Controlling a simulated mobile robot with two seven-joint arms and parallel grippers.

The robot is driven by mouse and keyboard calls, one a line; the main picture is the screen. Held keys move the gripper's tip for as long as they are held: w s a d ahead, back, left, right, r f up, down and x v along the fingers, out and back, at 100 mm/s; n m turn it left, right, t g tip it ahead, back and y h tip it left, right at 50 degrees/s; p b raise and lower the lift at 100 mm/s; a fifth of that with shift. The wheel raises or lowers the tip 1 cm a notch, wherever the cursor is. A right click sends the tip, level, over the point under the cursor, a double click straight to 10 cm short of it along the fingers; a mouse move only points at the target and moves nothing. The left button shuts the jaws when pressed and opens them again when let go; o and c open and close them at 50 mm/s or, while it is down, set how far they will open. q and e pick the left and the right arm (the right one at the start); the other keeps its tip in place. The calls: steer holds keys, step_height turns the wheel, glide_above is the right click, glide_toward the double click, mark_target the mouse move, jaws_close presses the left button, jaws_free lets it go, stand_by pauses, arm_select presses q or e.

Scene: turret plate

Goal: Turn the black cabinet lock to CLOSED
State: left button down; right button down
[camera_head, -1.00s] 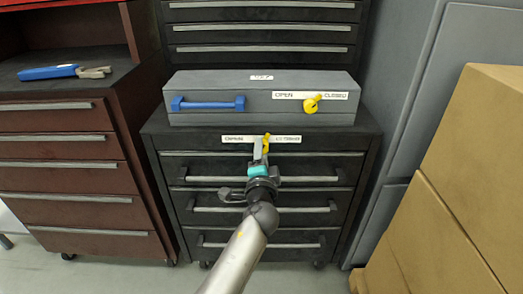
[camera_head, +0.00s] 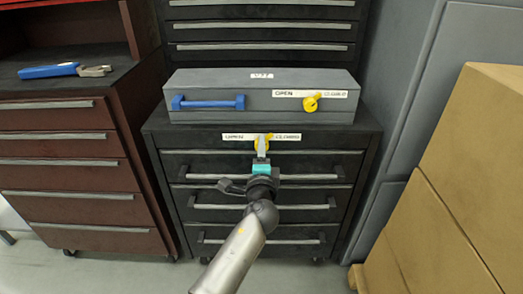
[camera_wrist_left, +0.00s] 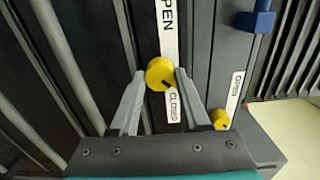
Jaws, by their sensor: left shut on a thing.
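The black cabinet (camera_head: 365,150) has a yellow lock knob (camera_head: 268,137) on its top front strip, between an OPEN label on the left and a CLOSED label (camera_head: 288,137) on the right. My left gripper (camera_head: 262,150) reaches up to the knob from below and partly hides it. In the left wrist view the round yellow knob (camera_wrist_left: 159,72) sits between the two grey fingertips of my left gripper (camera_wrist_left: 160,78), which are shut on it. A dark mark on the knob lies on its side toward the CLOSED label (camera_wrist_left: 173,107). My right gripper is not in view.
A grey box (camera_head: 225,85) with a blue handle (camera_head: 208,103) and its own yellow knob (camera_head: 311,102) stands on the cabinet. A red drawer cabinet (camera_head: 60,155) with blue-handled pliers (camera_head: 50,71) is at left. Cardboard boxes (camera_head: 470,180) stand at right.

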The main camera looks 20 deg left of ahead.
arm_select(q)
steer(key=c, duration=0.7)
jaws_free()
steer(key=shift+w+r, duration=0.1)
steer(key=o, duration=0.3)
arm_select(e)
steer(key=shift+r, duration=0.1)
arm_select(q)
steer(key=shift+o, duration=0.2)
steer(key=p+v, duration=0.2)
steer(key=v, duration=1.3)
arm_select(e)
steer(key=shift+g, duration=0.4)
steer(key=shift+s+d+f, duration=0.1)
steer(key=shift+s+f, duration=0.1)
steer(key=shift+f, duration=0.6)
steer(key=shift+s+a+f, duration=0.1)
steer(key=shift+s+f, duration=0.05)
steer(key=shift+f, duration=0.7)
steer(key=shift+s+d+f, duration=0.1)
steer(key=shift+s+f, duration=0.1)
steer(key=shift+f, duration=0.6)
